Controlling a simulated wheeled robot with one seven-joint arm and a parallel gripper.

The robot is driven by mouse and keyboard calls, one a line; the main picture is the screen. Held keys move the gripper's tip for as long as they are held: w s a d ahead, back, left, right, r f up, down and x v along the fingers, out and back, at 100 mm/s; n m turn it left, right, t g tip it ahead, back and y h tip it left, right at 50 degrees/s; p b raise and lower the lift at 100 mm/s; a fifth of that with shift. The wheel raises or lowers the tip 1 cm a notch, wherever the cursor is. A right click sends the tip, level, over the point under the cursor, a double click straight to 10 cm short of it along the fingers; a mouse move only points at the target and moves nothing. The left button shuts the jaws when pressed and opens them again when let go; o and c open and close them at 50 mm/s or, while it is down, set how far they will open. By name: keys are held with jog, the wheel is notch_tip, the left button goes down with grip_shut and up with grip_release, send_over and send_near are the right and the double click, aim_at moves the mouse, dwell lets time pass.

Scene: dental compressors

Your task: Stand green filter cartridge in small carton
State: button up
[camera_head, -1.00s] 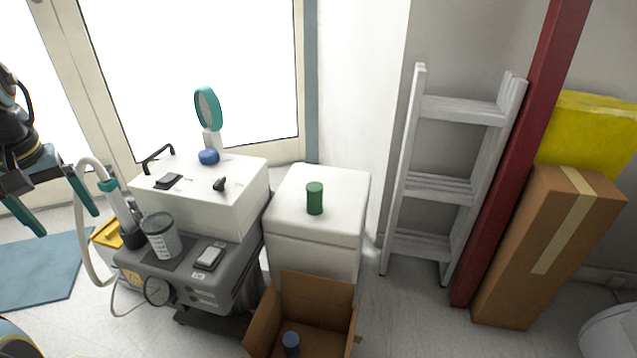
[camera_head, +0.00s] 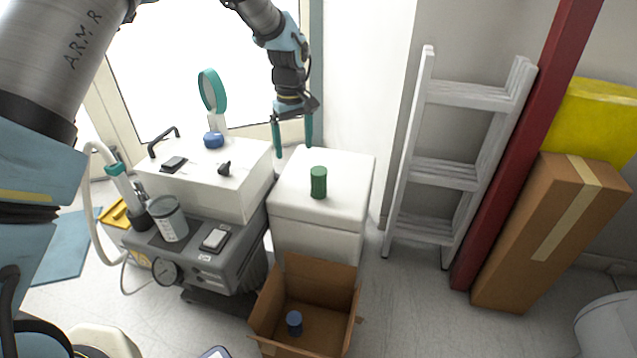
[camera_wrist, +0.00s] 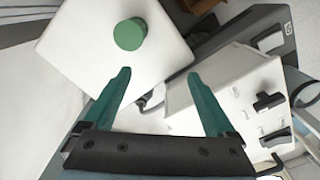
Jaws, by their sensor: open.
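The green filter cartridge (camera_head: 318,182) stands upright on top of a white cabinet (camera_head: 345,168). It shows from above in the wrist view (camera_wrist: 129,34), ahead of the fingertips. My gripper (camera_head: 294,152) is open and empty, above the back left edge of the white cabinet, apart from the cartridge. Its two teal fingers (camera_wrist: 160,75) are spread in the wrist view. The small carton (camera_head: 342,305) is open on the floor in front of the cabinet, with a dark blue cylinder (camera_head: 294,323) inside.
A grey compressor (camera_head: 215,255) with a white top box (camera_head: 215,185) stands left of the cabinet, with a teal round mirror (camera_head: 212,91) and a cup (camera_head: 169,219). A white ladder (camera_head: 450,175), red post (camera_head: 530,140) and tall brown box (camera_head: 550,235) are at right.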

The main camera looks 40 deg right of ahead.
send_near(319, 183)
jog(key=shift+w+d+f, duration=0.7)
jog(key=shift+w+d, duration=0.05)
jog(key=shift+w, duration=0.15)
notch_tip(319, 183, down, 10)
jog(key=shift+d+f+b, duration=0.1)
jog(key=shift+f+b, duration=0.1)
jog(key=shift+b, duration=0.85)
grip_shut()
